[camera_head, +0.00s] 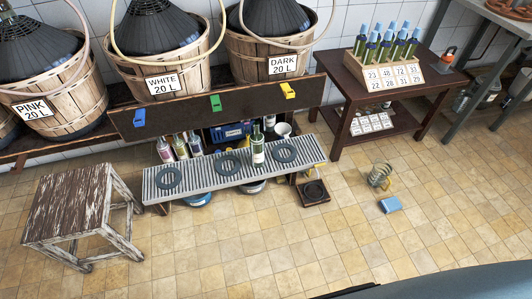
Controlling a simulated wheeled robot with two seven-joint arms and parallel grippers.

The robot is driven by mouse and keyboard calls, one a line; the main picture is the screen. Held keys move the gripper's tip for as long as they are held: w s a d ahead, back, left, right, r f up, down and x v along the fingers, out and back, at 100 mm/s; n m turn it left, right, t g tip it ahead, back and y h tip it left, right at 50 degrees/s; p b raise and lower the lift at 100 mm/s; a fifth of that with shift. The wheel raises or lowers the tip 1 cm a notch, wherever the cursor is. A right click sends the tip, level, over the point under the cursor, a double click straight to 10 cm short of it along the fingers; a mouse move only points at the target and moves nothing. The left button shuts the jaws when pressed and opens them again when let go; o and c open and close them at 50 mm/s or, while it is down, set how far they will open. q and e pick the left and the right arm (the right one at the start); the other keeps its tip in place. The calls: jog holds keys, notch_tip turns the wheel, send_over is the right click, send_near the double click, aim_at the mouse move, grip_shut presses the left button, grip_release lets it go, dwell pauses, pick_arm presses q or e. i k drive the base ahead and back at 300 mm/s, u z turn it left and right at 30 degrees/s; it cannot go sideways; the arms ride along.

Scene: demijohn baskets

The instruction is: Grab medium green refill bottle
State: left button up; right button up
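A green bottle (258,151) with a pale label stands upright on the grey slatted bench (215,174), between two dark rings. Neither of my grippers shows in the head view.
Wooden baskets with demijohns (168,75) stand on the shelf above, with coloured taps (215,103) below. A worn stool (85,205) stands left. A dark table (350,80) holds a numbered rack (388,75). A blue block (390,205) and a wire coil (380,176) lie on open tiled floor.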

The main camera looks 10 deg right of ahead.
aim_at(257, 140)
jog(key=z, duration=0.6)
jog(key=i, duration=0.6)
jog(key=z, duration=0.5)
